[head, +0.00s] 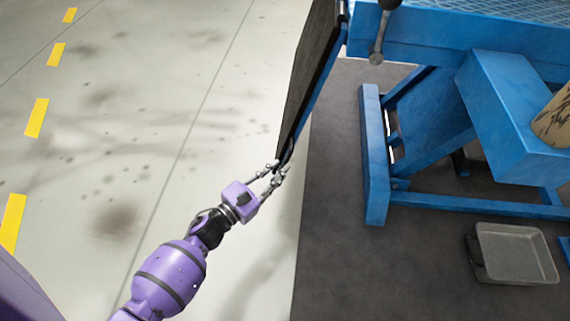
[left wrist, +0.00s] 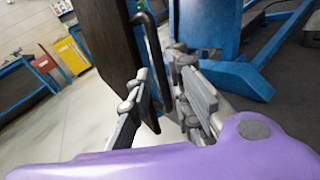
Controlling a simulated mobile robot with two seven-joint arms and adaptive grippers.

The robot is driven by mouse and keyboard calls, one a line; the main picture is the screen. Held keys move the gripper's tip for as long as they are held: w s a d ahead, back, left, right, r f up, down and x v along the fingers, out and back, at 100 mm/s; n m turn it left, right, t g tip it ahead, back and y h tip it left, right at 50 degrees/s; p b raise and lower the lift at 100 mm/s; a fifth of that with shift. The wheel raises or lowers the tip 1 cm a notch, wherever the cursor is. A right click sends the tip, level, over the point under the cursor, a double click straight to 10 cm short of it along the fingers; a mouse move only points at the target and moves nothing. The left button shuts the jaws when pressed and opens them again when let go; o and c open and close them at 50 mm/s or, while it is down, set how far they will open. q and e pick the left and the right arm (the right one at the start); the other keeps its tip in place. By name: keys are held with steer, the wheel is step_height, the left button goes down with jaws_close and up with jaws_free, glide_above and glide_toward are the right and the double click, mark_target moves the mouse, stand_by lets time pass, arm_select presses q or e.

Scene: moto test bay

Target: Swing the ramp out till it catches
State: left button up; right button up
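The ramp (head: 308,75) is a dark panel with a blue edge, hanging steeply from the left end of the blue lift table. My left gripper (head: 276,172) is at that lower end. In the left wrist view its fingers (left wrist: 165,88) are apart, one on each side of the handle, and a gap shows beside the bar. My right gripper is not in view.
The blue lift table (head: 450,38) with its frame stands on a dark mat (head: 335,225). A grey tray (head: 515,252) lies on the mat at the right. A lever with a knob (head: 379,45) hangs by the table's corner. The pale floor (head: 150,110) at the left is clear.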

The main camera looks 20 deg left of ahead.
mark_target(283, 165)
arm_select(q)
steer(key=shift+b+x, duration=0.4)
steer(key=shift+x, duration=1.5)
jaws_close()
